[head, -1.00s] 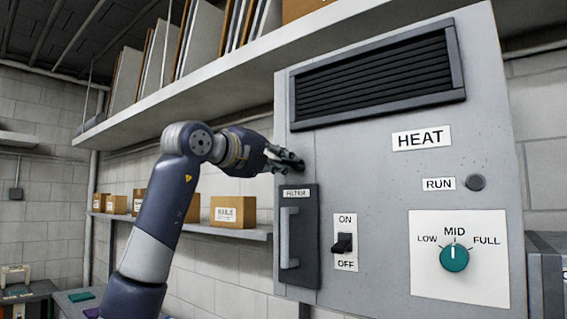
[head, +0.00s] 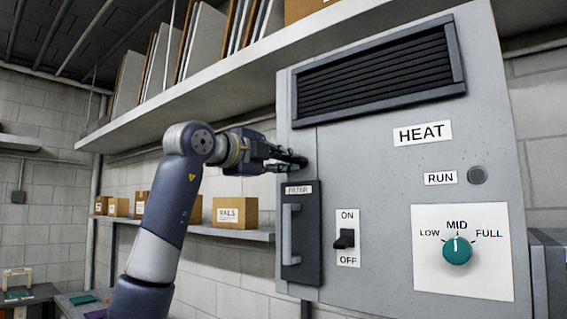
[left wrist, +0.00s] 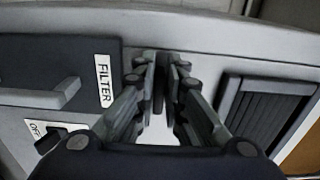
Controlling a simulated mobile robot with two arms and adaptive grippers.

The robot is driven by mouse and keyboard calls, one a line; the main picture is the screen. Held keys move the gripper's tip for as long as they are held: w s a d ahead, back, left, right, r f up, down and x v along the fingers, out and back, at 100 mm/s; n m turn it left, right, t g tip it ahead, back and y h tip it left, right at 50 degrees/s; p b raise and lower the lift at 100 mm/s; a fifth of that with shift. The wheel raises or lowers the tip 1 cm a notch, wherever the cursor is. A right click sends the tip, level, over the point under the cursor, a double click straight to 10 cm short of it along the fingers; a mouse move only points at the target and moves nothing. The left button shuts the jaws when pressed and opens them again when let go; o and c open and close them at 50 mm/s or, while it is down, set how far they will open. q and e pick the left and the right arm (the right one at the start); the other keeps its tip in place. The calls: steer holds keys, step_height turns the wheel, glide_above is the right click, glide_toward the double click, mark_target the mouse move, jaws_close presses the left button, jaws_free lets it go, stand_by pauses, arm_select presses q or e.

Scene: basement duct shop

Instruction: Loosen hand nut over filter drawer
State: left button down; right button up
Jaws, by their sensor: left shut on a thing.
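The grey heater cabinet (head: 375,150) has a dark filter drawer (head: 313,235) with a pale vertical handle at its lower left. The drawer and its FILTER label also show at the left of the left wrist view (left wrist: 85,52). My left gripper (head: 299,161) is at the cabinet face just above the drawer, shut on the hand nut. In the left wrist view the fingers (left wrist: 160,75) close in from both sides on a dark narrow piece (left wrist: 159,92), which seems to be the nut. The fingers hide most of it. My right gripper is out of view.
The louvred vent (head: 380,75) is above right of my gripper. An ON/OFF switch (head: 344,238), a RUN button (head: 477,175) and a teal knob (head: 457,250) are on the cabinet. A shelf with cardboard boxes (head: 235,212) is behind my arm.

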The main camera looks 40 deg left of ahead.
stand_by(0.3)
arm_select(q)
steer(key=c, duration=1.7)
jaws_free()
steer(key=shift+a, duration=0.1)
steer(key=s, duration=0.8)
steer(key=s+a, duration=0.1)
steer(key=s, duration=0.3)
